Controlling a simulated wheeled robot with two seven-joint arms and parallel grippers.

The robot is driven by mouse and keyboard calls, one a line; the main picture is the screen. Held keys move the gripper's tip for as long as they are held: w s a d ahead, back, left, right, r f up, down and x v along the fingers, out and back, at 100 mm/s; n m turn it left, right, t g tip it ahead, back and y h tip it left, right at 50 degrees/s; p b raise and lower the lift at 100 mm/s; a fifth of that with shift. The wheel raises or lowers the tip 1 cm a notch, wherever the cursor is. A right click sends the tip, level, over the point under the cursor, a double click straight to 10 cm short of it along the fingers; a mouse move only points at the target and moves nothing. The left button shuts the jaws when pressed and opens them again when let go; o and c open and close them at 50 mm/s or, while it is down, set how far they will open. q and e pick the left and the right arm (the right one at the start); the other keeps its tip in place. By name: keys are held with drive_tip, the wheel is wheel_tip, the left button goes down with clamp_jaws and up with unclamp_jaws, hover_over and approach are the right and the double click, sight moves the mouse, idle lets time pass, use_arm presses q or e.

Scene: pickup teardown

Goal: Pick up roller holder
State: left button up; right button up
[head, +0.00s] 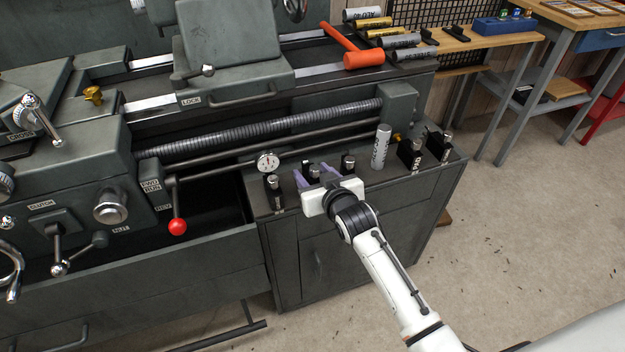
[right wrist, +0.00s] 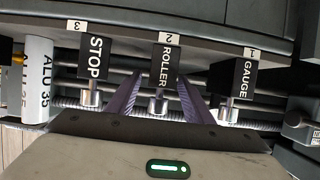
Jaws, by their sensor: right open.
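My left gripper is out of view.
The gauge holder (right wrist: 238,77) and stop holder (right wrist: 94,58) stand close on either side. An ALU 35 cylinder (head: 380,147) and two more dark holders (head: 410,153) stand farther right on the cabinet. The lathe's lead screw (head: 260,130) runs behind.

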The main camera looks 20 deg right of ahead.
drive_tip(key=shift+w, duration=0.15)
clamp_jaws()
drive_tip(key=shift+r, duration=0.2)
